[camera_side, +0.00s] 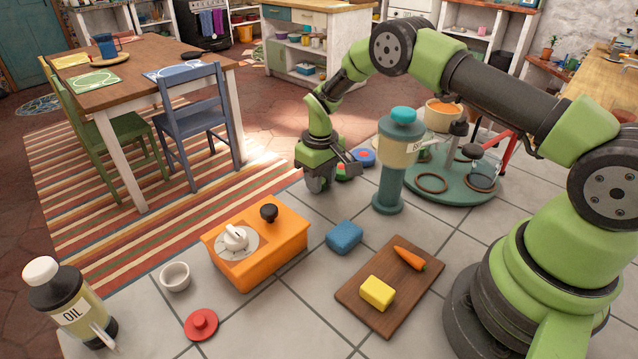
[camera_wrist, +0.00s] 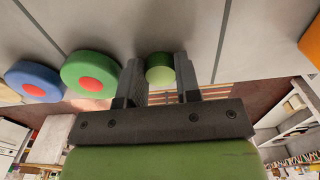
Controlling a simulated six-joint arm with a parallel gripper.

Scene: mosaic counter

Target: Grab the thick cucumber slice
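The thick cucumber slice (camera_wrist: 159,73) shows in the wrist view as a short round piece with a pale green face and a darker green rim. It sits between the tips of my gripper (camera_wrist: 161,72) and fills the gap, with a finger against each side. In the side view my gripper (camera_side: 319,184) points down, low over the tiled counter at its far edge. The slice is hidden there. I cannot tell whether it still rests on the counter.
A green ring piece with a red centre (camera_wrist: 91,75) lies close beside the gripper, then a blue one (camera_wrist: 36,82). A teal-capped bottle (camera_side: 398,160) and teal stand (camera_side: 453,185) are to the right. An orange box (camera_side: 256,245), blue sponge (camera_side: 344,237) and cutting board (camera_side: 389,312) lie nearer.

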